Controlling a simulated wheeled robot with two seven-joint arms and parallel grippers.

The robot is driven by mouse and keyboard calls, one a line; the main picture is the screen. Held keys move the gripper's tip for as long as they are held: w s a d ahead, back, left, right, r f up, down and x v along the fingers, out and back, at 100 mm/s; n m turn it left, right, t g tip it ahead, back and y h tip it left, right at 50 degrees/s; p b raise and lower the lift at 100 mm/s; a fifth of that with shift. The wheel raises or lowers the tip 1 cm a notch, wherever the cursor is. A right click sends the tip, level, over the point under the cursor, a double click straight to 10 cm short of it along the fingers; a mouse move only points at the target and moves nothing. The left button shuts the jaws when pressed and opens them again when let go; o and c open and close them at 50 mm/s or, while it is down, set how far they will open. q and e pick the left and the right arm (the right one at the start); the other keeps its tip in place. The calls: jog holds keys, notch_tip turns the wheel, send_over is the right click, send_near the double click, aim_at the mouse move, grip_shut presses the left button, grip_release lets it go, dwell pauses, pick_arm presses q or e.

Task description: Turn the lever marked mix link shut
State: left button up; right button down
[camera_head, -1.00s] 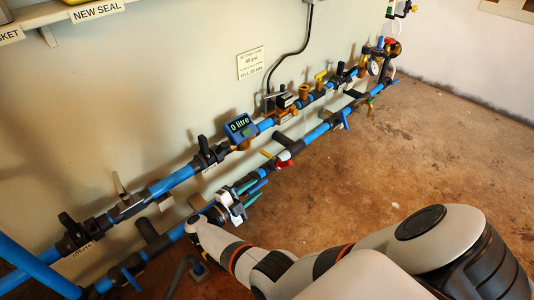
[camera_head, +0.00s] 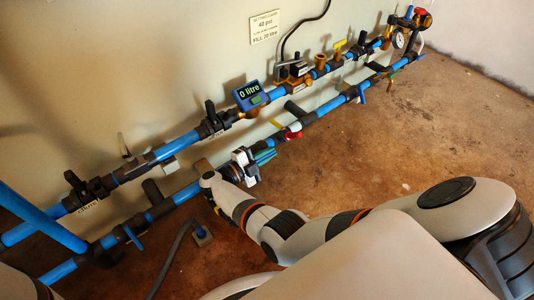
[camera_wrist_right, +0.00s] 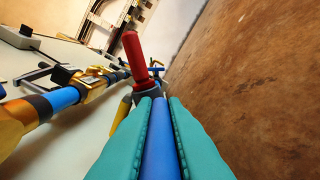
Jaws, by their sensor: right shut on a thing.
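My left gripper is not in view.
A red-handled valve (camera_head: 292,132) stands just beyond the gripper on the same pipe; its red handle (camera_wrist_right: 134,55) shows close ahead in the wrist view. The upper pipe carries a meter (camera_head: 250,95) reading 0 litre. A black-handled valve (camera_head: 85,188) is at left. Brown floor (camera_head: 400,130) is open at right.

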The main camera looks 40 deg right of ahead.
jog(key=shift+m+g+y+p, duration=0.45)
jog(key=shift+m+g+y, duration=0.15)
jog(key=shift+g+y, duration=0.4)
jog(key=shift+s+f+m+g+y, duration=0.1)
jog(key=shift+f+m+g+y, duration=0.2)
jog(key=shift+y, duration=0.6)
jog(key=shift+r, duration=0.1)
jog(key=c, duration=1.5)
grip_release()
jog(key=shift+h, duration=0.3)
